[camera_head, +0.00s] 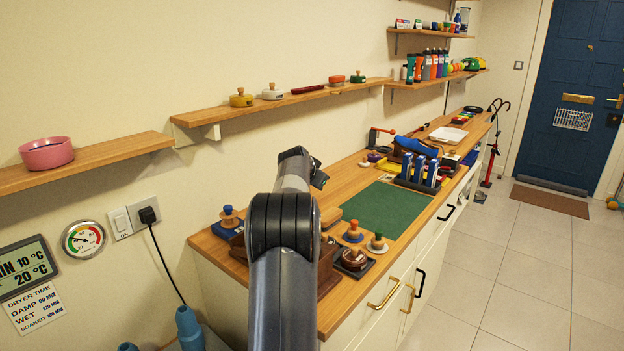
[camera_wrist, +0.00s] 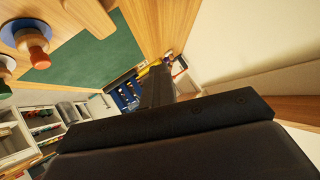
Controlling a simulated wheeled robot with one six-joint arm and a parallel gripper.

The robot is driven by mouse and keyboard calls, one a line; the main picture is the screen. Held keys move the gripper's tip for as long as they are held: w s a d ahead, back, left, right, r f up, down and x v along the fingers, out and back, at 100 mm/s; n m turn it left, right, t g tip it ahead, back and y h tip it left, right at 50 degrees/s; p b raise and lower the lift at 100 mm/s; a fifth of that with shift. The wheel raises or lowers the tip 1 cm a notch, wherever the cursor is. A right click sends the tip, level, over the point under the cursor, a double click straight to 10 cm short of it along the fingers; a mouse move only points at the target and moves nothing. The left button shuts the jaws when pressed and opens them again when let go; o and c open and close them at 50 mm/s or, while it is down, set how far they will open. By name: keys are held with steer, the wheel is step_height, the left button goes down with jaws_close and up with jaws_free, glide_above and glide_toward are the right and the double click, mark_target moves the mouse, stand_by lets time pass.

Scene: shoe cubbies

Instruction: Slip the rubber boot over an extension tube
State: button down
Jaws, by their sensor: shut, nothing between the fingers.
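Blue-grey upright tubes stand at the bottom left in the head view. The taller extension tube (camera_head: 188,328) has a stepped, rounded top, and a shorter tube top (camera_head: 128,347) shows at the lower edge. I cannot make out a rubber boot in either view. My gripper (camera_wrist: 160,85) shows as a dark shape in the wrist view, shut and empty. In the head view my arm reaches over the near end of the wooden counter, away from the tubes, and largely hides the gripper.
The wooden counter (camera_head: 352,301) holds wooden knobs, a green mat (camera_head: 378,210) and a blue brush rack (camera_head: 418,172). Wall shelves (camera_head: 290,101) run along the left. A black cord (camera_head: 165,260) hangs from a socket. The tiled floor (camera_head: 520,265) at right is clear.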

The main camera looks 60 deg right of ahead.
steer(key=shift+s+d+m+g+p, duration=0.15)
steer(key=shift+s+d+m+p, duration=0.15)
steer(key=shift+d, duration=0.5)
steer(key=shift+s+d+m+g+p, duration=0.15)
steer(key=shift+s+d+m+p, duration=0.15)
steer(key=shift+d, duration=0.5)
steer(key=c, duration=2.2)
jaws_free()
steer(key=c, duration=1.7)
jaws_free()
steer(key=b+v, duration=0.2)
steer(key=v, duration=0.8)
steer(key=shift+a, duration=0.4)
steer(key=shift+d, duration=0.15)
